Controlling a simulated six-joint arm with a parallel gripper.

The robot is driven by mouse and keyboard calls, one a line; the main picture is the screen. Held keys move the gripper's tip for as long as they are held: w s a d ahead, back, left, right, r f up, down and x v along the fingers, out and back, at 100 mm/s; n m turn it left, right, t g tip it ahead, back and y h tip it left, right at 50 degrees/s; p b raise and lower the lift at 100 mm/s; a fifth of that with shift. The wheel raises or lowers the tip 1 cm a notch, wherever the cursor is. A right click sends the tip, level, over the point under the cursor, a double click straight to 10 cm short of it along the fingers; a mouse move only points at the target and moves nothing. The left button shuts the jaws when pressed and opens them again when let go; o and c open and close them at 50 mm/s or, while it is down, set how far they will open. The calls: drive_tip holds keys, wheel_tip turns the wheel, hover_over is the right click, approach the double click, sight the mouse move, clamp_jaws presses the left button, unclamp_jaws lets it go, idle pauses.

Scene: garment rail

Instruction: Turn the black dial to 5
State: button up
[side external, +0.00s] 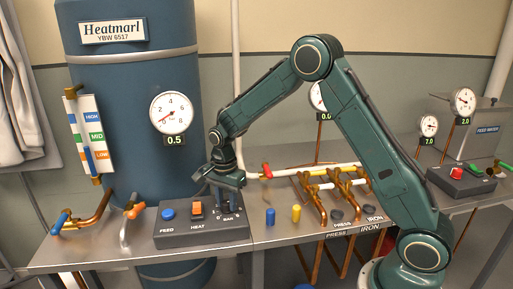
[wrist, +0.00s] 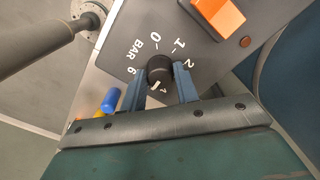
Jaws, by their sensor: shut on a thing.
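The black dial (wrist: 160,69) is round and sits on the grey control box, ringed by printed figures and the word BAR. In the wrist view 0, 1, 2 and 6 are readable. A white mark on the dial points down, beside a partly seen figure that looks like 4, slightly toward the 6 side. My gripper (wrist: 160,88) is shut on the dial, one finger on each side. The fingers hide other figures. In the side view my gripper (side external: 228,197) points down over the box's right end and mostly hides the dial.
The control box (side external: 205,234) also has a blue FEED button (side external: 168,214) and an orange HEAT switch (side external: 197,209) close by. A blue peg (side external: 270,216) and yellow peg (side external: 296,213) stand right of it. The tank gauge (side external: 171,113) shows 0.5. Copper pipes (side external: 315,200) lie farther right.

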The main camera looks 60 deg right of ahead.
sight(227, 202)
drive_tip(key=shift+m, duration=0.5)
drive_tip(key=o, duration=1)
drive_tip(key=shift+c, duration=0.2)
drive_tip(key=shift+r, duration=0.1)
wheel_tip(227, 202, up, 14)
idle(0.3)
